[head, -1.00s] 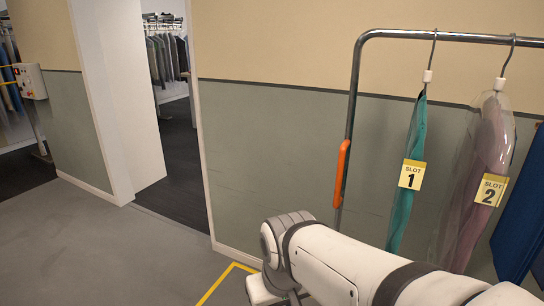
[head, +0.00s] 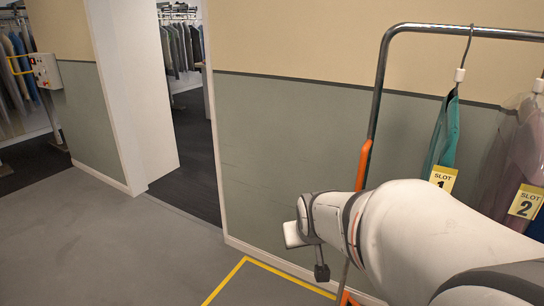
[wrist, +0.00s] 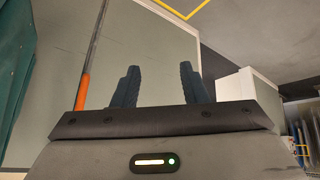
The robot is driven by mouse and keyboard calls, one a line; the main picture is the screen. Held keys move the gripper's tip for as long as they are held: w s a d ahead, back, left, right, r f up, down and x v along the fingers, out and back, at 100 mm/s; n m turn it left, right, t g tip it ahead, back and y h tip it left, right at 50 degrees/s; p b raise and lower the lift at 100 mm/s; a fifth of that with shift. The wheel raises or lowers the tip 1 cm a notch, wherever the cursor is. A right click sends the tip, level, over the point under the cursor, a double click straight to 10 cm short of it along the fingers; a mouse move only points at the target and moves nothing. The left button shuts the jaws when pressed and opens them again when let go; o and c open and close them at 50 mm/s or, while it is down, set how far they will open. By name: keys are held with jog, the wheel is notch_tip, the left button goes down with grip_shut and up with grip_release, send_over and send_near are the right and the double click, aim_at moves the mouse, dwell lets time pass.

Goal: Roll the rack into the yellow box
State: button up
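The rack (head: 386,75) is a chrome garment rail on the right of the head view, with an orange grip (head: 363,163) on its upright. My arm hides part of the rack's lower end. The yellow box is a yellow outline (head: 243,262) on the floor, partly in view left of my arm; a corner of yellow line shows at the top of the wrist view (wrist: 190,14). My gripper (wrist: 159,82) is open and empty, its dark fingers apart. The orange grip (wrist: 84,90) stands left of the fingers in the wrist view, outside them.
A teal garment (head: 443,135) tagged slot 1 and a mauve one (head: 512,150) tagged slot 2 hang on the rack. A grey-green wall (head: 280,140) runs behind. A doorway stands left of it, with a control box (head: 46,70) farther left. Grey floor at left is clear.

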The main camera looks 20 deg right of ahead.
jog(key=w+d+r+m+t+h+p, duration=0.1)
jog(key=w+d+r+t, duration=0.15)
jog(key=w+d, duration=0.4)
jog(key=w+d+r+t+h+p, duration=0.1)
jog(key=w+d+t, duration=0.2)
jog(key=d, duration=0.6)
jog(key=t+p, duration=0.1)
jog(key=t, duration=0.5)
send_near(363, 168)
jog(key=a+x, duration=0.1)
jog(key=x, duration=0.3)
jog(key=shift+g, duration=0.25)
jog(key=p+x, duration=0.1)
jog(key=x, duration=0.2)
jog(key=d+x, duration=0.1)
jog(key=x, duration=0.3)
jog(key=shift+p, duration=0.35)
jog(key=shift+s, duration=0.1)
grip_shut()
